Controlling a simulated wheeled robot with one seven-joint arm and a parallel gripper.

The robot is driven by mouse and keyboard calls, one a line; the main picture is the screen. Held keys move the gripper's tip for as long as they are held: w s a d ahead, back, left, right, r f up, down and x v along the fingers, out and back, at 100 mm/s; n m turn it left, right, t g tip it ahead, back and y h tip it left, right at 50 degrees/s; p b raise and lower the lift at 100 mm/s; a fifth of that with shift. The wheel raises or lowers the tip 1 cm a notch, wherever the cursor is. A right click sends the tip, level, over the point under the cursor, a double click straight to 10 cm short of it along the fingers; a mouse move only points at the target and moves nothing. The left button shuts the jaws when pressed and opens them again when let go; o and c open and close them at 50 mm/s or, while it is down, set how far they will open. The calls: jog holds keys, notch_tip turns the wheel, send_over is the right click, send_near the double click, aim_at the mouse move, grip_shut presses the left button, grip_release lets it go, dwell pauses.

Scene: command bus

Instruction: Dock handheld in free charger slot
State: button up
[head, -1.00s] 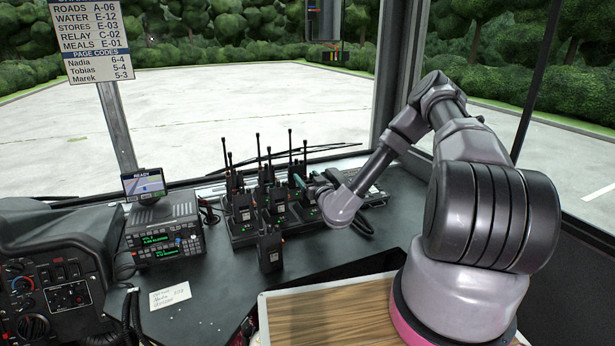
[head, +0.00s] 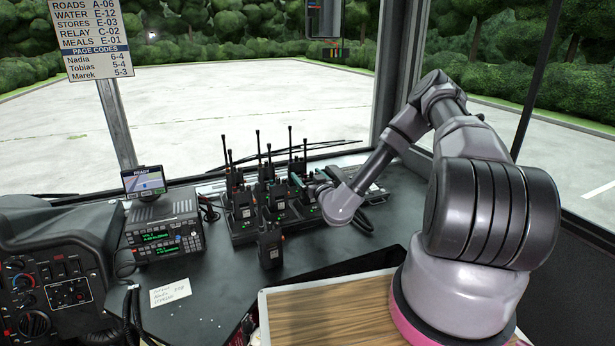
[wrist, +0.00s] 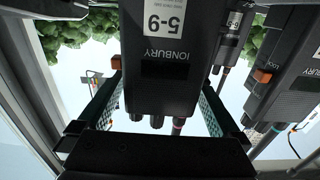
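A black handheld marked 5-9 and IONBURY (wrist: 165,70) fills the middle of the wrist view, upside down in the picture, its knobs toward my gripper (wrist: 160,88). The teal-padded fingers stand on both sides of its body, the tips against its sides with no gap that I can see. In the head view my gripper (head: 300,184) is over the right end of the charger (head: 245,238), which holds several handhelds with upright antennas. My arm partly hides this end, and whether the gripped handheld sits in a slot is unclear. Another handheld (head: 270,248) stands in front of the charger.
A radio console (head: 165,240) with a small screen (head: 143,181) stands left of the charger. A paper note (head: 170,291) lies on the dashboard. Another handheld (wrist: 285,85) is close beside the gripped one. The windscreen is behind.

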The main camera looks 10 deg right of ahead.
jog(key=s+d, duration=0.2)
jog(key=s, duration=0.8)
jog(key=shift+s, duration=0.3)
